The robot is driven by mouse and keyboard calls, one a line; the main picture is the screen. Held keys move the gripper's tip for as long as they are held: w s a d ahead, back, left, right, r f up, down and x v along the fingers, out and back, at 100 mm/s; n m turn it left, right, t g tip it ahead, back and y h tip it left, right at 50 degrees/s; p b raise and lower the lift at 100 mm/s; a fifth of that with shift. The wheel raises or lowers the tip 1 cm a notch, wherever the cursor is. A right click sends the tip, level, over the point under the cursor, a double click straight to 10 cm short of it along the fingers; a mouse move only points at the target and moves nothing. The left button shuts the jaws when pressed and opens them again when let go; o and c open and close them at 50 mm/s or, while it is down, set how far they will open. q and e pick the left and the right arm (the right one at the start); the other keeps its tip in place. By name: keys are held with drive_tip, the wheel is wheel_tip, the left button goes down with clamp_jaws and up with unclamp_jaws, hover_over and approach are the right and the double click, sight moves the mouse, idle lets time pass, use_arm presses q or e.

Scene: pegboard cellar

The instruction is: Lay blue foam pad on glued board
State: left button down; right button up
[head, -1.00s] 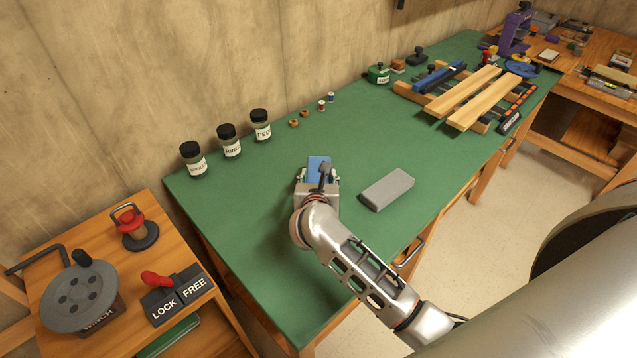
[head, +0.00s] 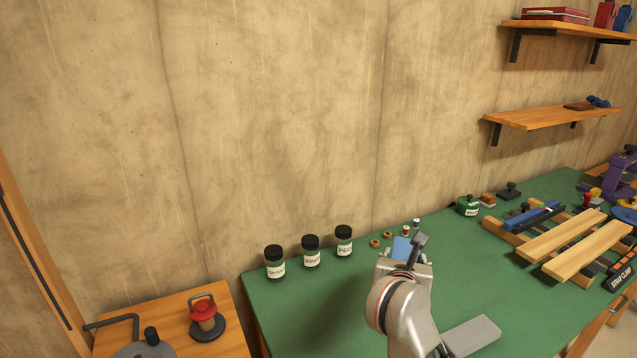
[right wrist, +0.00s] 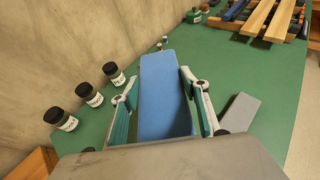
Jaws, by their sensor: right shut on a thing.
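The blue foam pad (head: 401,247) is in my right gripper (head: 404,259) above the green bench. In the right wrist view the pad (right wrist: 164,85) is long and flat, between the two fingers, with its far end pointing away from the wrist. In the head view the gripper covers most of it. I cannot see glue on either. My left gripper is not in view.
A grey block (right wrist: 238,112) lies on the green bench top (head: 455,262), right of my right gripper. Several dark-lidded jars (head: 311,252) stand along the wall side. The bench between gripper and boards is mostly clear.

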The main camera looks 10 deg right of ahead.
drive_tip(key=s+a, duration=0.2)
drive_tip(key=s, duration=1.3)
drive_tip(key=shift+m, duration=0.3)
drive_tip(key=shift+h, duration=0.3)
